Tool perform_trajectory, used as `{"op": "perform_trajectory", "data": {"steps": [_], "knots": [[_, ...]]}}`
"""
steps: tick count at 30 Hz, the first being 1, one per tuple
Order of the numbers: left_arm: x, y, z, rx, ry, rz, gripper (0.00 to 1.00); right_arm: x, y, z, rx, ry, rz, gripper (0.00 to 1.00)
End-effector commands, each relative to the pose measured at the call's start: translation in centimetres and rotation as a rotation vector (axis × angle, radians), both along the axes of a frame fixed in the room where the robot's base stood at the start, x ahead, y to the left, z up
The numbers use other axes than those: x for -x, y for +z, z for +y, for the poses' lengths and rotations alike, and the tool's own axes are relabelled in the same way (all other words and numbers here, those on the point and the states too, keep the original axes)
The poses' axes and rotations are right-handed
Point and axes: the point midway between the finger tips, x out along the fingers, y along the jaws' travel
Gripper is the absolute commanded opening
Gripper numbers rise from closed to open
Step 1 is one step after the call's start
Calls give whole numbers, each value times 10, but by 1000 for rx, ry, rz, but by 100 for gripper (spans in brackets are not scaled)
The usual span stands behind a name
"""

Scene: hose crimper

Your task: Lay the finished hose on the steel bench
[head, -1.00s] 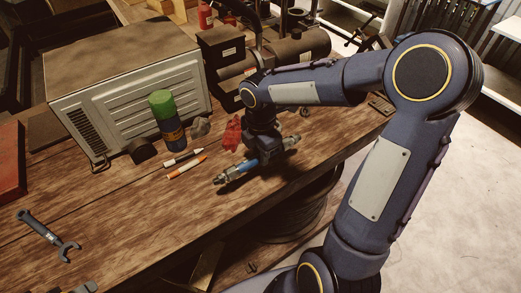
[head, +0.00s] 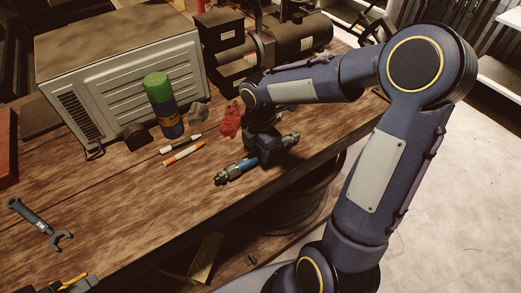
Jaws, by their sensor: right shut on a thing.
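The finished hose (head: 237,172) is a short blue piece with a metal fitting at each end. In the head view it lies across my right gripper (head: 266,158), which points down and is shut on its middle. The hose is level, low over or on the bench top near the front edge; I cannot tell whether it touches. The gripper hides its middle. The bench (head: 130,215) under it shows a worn brown wooden top, not bare steel. My left gripper is not in view.
A large grey box (head: 120,70) stands further back. A wrench (head: 40,225) lies at left. The front bench top between is clear.

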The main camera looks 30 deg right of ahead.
Motion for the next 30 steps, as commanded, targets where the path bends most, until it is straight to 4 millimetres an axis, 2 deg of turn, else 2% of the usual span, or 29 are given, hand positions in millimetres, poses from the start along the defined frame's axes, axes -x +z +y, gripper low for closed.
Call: {"op": "perform_trajectory", "data": {"steps": [30], "knots": [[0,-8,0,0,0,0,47,0,-12,0,0,0,-1,0]]}}
